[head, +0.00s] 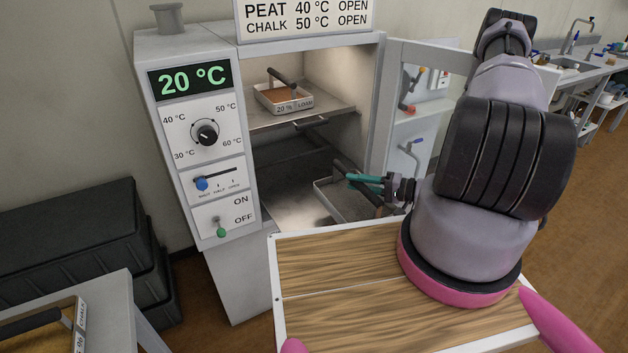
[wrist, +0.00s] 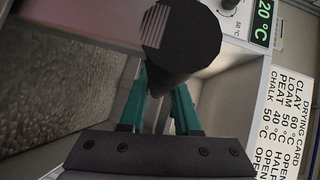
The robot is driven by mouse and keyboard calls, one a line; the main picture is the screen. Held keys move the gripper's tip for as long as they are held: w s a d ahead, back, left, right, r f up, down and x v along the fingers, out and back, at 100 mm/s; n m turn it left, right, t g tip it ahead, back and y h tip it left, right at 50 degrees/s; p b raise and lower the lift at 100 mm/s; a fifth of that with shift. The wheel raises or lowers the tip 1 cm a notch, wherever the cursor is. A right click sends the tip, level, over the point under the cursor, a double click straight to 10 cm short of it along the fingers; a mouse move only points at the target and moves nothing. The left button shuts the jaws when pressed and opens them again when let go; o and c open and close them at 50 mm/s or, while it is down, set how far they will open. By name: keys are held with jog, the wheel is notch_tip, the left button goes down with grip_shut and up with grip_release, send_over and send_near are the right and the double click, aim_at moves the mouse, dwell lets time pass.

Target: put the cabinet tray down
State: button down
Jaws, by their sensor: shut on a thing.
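My gripper (head: 362,182), with teal fingers, is shut on the dark handle (head: 345,170) of a shallow pale metal tray (head: 326,196). The tray is low in the open cabinet (head: 377,110), near its front opening. I cannot tell whether its base touches the cabinet floor; my arm and gripper hide part of it. In the wrist view, the handle's round dark end (wrist: 182,38) sits between the teal fingers. A rough grey surface (wrist: 50,85) shows at left.
A second tray (head: 284,107), marked loam, stands on the upper shelf (head: 335,105). The cabinet door (head: 410,140) stands open at right. The display (head: 190,80) reads 20 °C. Black cases (head: 70,230) stand at left. A chalk-labelled tray (head: 80,318) is at lower left.

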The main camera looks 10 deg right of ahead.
jog(key=shift+s+a+r, duration=0.1)
jog(key=shift+a, duration=0.05)
jog(key=w+a, duration=0.3)
jog(key=w, duration=0.6)
jog(key=w+a, duration=0.3)
jog(key=w, duration=0.7)
notch_tip(320, 180, down, 7)
jog(key=shift+s, duration=0.1)
jog(key=c, duration=0.6)
grip_release()
